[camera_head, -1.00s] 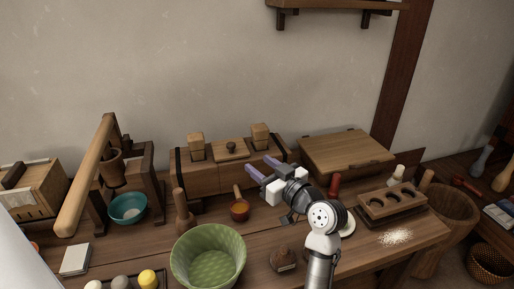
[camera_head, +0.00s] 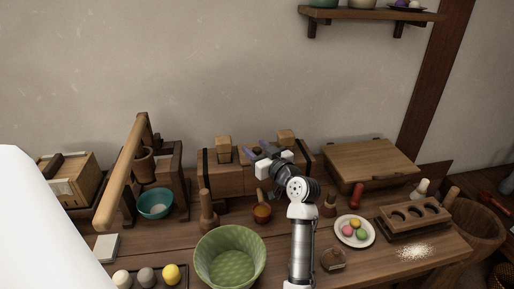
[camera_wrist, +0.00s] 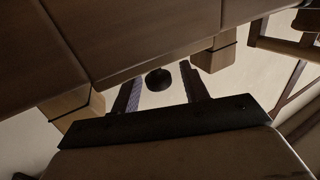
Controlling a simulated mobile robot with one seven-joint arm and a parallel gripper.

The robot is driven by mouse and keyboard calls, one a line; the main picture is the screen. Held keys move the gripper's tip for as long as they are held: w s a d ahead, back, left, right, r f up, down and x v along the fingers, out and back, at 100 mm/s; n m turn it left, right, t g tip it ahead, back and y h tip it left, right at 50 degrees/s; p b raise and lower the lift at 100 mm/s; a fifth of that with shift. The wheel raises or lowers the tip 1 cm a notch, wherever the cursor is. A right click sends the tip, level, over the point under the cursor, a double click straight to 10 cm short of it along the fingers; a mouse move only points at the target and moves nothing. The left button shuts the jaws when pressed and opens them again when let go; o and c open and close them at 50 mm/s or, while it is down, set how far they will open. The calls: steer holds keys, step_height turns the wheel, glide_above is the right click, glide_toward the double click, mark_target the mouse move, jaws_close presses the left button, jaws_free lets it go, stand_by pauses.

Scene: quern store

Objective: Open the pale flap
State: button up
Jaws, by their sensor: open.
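A wooden chest (camera_head: 230,180) with dark straps stands against the wall. On its top, between two upright wooden blocks, is a paler panel (camera_head: 242,157) with a dark knob, which I take to be the pale flap; it lies flat and is mostly hidden by my gripper. My gripper (camera_head: 258,151) is open over this panel, its purple-grey fingers apart. In the wrist view the round dark knob (camera_wrist: 158,79) shows between the two fingers, with gaps on both sides; I see no contact.
A wooden block (camera_head: 223,149) and a second block (camera_head: 286,138) flank the panel. A lidded wooden box (camera_head: 370,163) is to the right.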

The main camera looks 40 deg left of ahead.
jaws_close()
steer(key=shift+w+r, duration=0.1)
stand_by(0.4)
